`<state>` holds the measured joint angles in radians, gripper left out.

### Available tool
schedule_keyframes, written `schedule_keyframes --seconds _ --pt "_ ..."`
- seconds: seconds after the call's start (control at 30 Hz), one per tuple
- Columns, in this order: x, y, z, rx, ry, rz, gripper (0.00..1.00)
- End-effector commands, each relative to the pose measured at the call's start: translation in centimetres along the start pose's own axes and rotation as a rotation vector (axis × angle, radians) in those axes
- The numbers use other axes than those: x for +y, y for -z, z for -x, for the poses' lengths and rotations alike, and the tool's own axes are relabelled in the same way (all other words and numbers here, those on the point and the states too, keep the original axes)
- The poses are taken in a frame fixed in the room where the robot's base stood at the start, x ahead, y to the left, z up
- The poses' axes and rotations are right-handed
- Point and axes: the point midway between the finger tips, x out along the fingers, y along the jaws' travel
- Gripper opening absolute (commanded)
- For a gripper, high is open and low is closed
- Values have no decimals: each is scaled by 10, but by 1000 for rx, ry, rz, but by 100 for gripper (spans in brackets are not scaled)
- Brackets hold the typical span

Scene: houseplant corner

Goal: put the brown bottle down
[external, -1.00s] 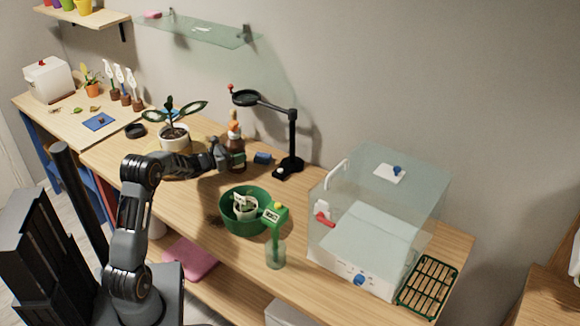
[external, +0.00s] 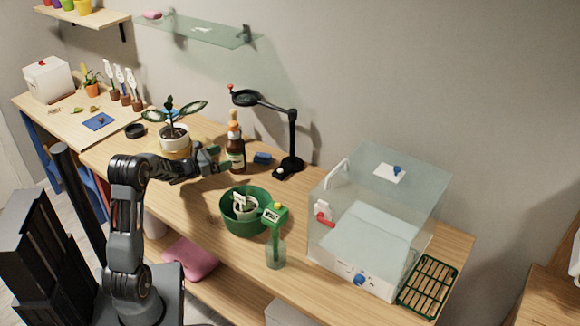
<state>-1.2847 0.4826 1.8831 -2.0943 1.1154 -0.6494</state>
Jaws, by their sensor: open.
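The brown bottle (external: 236,150) stands upright on the wooden bench, with a pale label and an orange and white top. My gripper (external: 222,162) is open and empty, just to the left of the bottle and a little in front of it. A gap shows between the fingers and the bottle.
A potted plant (external: 174,136) stands left of the bottle, behind my arm. A black magnifier lamp (external: 292,140) and a blue block (external: 262,158) are to its right. A clear box (external: 425,190) stands at the right.

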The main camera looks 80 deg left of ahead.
Motion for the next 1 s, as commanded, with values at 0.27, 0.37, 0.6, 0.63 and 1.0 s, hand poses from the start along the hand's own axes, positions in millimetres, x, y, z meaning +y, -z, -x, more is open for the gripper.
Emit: schedule_keyframes --seconds 0.27,0.37,0.6,0.63,1.0 --pt "1 0 44 0 -2 -1 100" --pt "0 0 52 1 0 0 100" --pt "0 0 58 0 0 0 100" --pt "0 0 58 0 1 0 100" --pt "0 0 58 0 1 0 100"
